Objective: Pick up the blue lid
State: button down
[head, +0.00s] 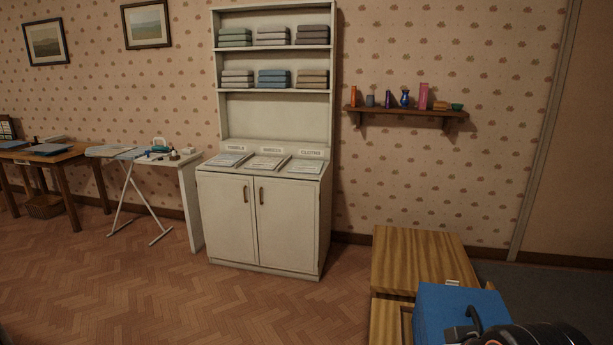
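A blue, flat-sided thing (440,305) is at the bottom right, in front of a wooden chest or bench. It may be the blue lid, but its lower part is cut off by the frame edge and partly covered by my arm. My gripper (468,328) shows as dark, curved parts in front of the blue surface. Its fingertips are not clear, so I cannot tell whether it is open or shut, or touching the blue thing.
The wooden chest (415,258) stands at the lower right. A white cabinet (228,220) with folded cloths on its shelves is in the middle. A wall shelf (400,112) holds small vases. An ironing board (108,151) and a desk (70,155) are at left.

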aim_at(443, 306)
jog(key=z, duration=0.85)
jog(key=k+j+z, duration=0.4)
jog(key=k+j, duration=0.15)
jog(key=j, duration=0.15)
jog(key=i+j+z, duration=0.1)
jog(key=j+z, duration=0.35)
jog(key=j, duration=0.75)
